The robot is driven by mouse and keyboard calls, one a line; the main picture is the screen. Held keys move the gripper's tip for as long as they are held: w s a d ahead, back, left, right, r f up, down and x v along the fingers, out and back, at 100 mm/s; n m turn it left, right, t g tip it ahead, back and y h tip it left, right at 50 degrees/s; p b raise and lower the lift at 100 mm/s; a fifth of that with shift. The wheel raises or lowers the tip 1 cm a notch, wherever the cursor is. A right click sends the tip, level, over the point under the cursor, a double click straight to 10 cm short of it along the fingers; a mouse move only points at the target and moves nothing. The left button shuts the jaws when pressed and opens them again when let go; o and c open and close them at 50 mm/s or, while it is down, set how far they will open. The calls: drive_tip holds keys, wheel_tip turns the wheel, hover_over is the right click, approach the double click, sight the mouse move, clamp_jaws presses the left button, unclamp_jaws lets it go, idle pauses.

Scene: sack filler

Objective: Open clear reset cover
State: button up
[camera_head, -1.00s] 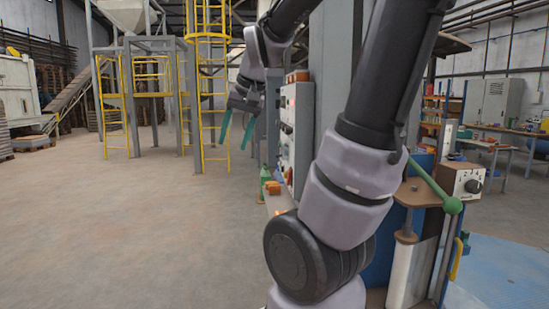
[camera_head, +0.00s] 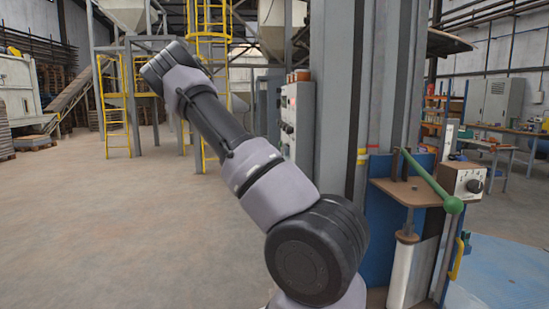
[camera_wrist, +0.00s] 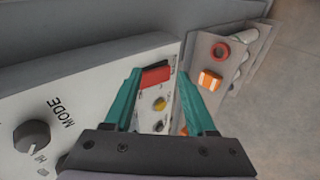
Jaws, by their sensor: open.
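The pale control panel (camera_head: 298,118) is mounted on the side of the grey column in the head view. I cannot make out a clear cover distinctly. My gripper (camera_wrist: 159,74) has teal fingers, spread apart and empty, in front of the red part and the buttons. Whether a finger touches the panel I cannot tell. In the head view my gripper is hidden.
In the wrist view a grey ledge beside the panel holds an orange block (camera_wrist: 210,79) and a red ring (camera_wrist: 220,52). In the head view a green lever (camera_head: 430,180) and a dial box (camera_head: 462,183) stand at right. The floor at left is open.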

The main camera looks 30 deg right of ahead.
drive_tip(key=w+a+r+n+t+h, duration=0.25)
drive_tip(key=w+n+h, duration=0.25)
drive_tip(key=w+h, duration=0.55)
drive_tip(key=w+d+f+y, duration=0.1)
drive_tip(key=d+y, duration=0.1)
drive_tip(key=d, duration=0.8)
drive_tip(key=shift+d+g, duration=0.15)
drive_tip(key=shift+g, duration=0.2)
drive_tip(key=shift+w+m, duration=0.1)
drive_tip(key=shift+m, duration=0.2)
clamp_jaws()
